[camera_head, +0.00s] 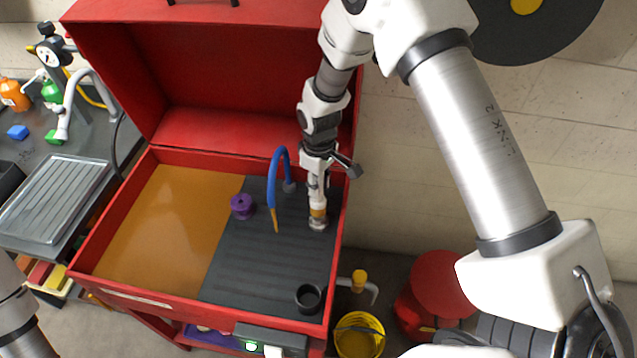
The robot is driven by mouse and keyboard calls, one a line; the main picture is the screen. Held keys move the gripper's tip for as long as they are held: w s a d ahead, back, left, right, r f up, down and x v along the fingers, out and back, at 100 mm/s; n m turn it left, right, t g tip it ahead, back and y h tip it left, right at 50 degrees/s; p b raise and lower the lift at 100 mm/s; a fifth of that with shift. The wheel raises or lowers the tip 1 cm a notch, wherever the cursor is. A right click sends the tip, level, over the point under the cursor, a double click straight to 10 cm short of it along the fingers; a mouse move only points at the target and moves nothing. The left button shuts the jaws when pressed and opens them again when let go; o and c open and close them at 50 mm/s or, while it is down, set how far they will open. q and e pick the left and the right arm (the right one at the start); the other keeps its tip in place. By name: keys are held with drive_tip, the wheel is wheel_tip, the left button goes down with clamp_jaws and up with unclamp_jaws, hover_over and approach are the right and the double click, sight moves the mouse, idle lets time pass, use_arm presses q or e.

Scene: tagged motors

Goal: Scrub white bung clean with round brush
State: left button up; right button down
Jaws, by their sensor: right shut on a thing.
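My right gripper (318,190) reaches down into the red wash basin, over the back right of its dark ribbed mat. It is shut on a small upright thing with a tan band and a greyish lower end, which looks like the round brush (318,218). Its lower end is at or just above the mat; I cannot tell which. I cannot make out the white bung for certain; it may be hidden under the brush. My left gripper is out of view; only part of my left arm shows at the lower left edge.
The red basin (81,262) has its lid open behind. A blue hose (272,180) arches left of my right gripper. A purple knobbed piece (242,206) and a black cup (308,298) stand on the mat. A yellow bucket (360,338) stands on the floor.

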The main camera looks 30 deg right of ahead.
drive_tip(key=r, duration=0.1)
drive_tip(key=r+p, duration=0.2)
drive_tip(key=shift+s+a+r, duration=0.3)
drive_tip(key=shift+s, duration=0.1)
drive_tip(key=shift+r, duration=0.3)
drive_tip(key=shift+w+d+r+p, duration=0.15)
drive_tip(key=shift+w+p, duration=0.1)
drive_tip(key=shift+p, duration=0.15)
drive_tip(key=shift+s, duration=0.1)
